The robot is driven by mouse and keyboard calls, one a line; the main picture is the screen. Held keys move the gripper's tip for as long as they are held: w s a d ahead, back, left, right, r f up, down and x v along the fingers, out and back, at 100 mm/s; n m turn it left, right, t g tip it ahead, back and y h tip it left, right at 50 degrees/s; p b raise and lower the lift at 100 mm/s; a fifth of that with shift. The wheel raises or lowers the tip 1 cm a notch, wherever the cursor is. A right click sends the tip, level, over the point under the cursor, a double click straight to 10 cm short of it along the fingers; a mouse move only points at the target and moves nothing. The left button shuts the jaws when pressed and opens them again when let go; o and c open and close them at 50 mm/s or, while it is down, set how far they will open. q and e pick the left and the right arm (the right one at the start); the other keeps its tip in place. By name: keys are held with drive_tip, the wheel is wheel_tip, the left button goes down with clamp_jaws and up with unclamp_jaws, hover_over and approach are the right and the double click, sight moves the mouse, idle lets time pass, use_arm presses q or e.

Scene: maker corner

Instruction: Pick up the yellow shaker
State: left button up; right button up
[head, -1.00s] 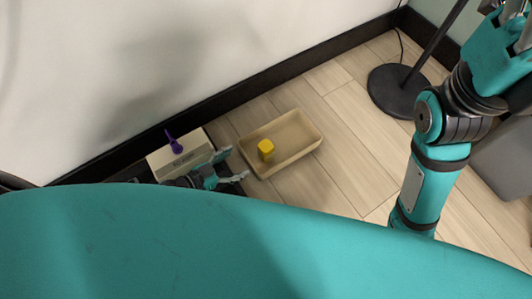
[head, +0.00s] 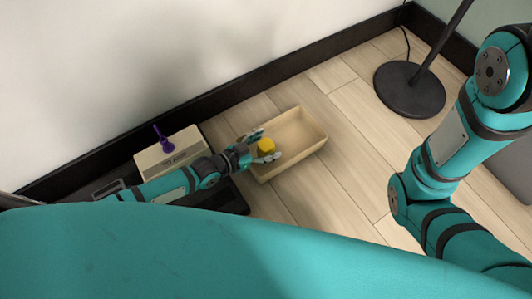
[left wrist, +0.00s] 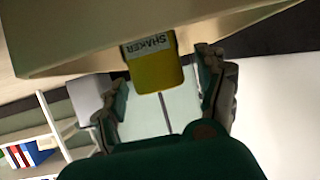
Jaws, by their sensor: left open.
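The yellow shaker (head: 266,146) is inside the beige tray (head: 309,148), near the tray's left end. In the left wrist view the shaker (left wrist: 157,76) has a pale label reading SHAKER, upside down in that picture. My left gripper (head: 267,145) reaches in from the left, its fingers apart on either side of the shaker. In the left wrist view its two fingers (left wrist: 161,75) flank the shaker with visible gaps, so it is open. My right arm shows at the right of the head view, but its gripper is out of view.
A beige box (head: 160,150) with a purple item (head: 162,138) on it stands left of the tray by the wall. A black lamp base (head: 410,92) stands on the floor at the upper right. The wood floor (head: 345,185) right of the tray is clear.

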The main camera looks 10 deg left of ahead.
use_arm(q)
drive_tip(key=shift+w+d, duration=0.15)
drive_tip(key=shift+w, duration=0.1)
drive_tip(key=c, duration=1.3)
drive_tip(key=shift+c, duration=0.2)
